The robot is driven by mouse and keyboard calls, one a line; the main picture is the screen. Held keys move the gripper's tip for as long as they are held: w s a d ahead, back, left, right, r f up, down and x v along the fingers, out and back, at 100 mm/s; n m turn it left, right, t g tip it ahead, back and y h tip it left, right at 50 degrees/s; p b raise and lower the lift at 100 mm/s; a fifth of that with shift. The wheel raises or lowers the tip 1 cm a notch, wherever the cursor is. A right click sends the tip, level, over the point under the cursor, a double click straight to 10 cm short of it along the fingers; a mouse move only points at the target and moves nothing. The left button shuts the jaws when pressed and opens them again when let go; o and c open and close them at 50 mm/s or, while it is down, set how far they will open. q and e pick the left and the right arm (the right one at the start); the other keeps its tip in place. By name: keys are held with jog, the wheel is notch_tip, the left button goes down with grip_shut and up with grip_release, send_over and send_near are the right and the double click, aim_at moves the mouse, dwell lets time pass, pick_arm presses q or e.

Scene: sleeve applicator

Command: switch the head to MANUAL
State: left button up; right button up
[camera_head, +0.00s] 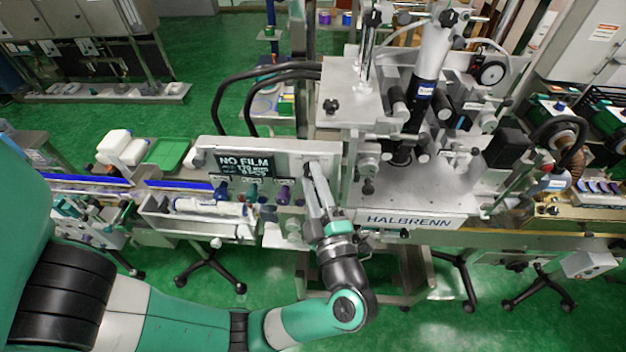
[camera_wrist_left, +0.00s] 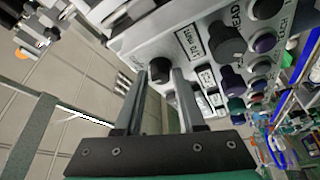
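The machine's control panel (camera_head: 222,147) is in the middle of the head view, with a dark screen (camera_head: 245,164) whose top line reads "NO FILM". In the left wrist view the panel is tilted. A large black knob (camera_wrist_left: 226,42) there sits beside lettering that seems to end in "EAD"; its setting is unreadable. My left gripper (camera_head: 313,172) is at the panel's right end. In the left wrist view its fingers (camera_wrist_left: 159,72) are apart, with a smaller black knob (camera_wrist_left: 159,69) between or just beyond the tips; contact cannot be told. My right gripper is not in view.
Purple (camera_head: 282,195) and teal (camera_head: 251,193) knobs line the panel's lower edge. The labelling machine marked HALBRENN (camera_head: 409,220) stands right of my left gripper. A tray with white rolls (camera_head: 205,206) sits below the panel. Black cables (camera_head: 262,75) arch behind it.

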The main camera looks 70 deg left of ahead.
pick_arm(q)
jog(key=o, duration=0.3)
jog(key=shift+d, duration=0.1)
jog(key=d+f+b, duration=0.2)
jog(key=d, duration=0.9)
jog(key=shift+s+d+b, duration=0.15)
jog(key=shift+s+b, duration=0.15)
jog(key=shift+b, duration=0.05)
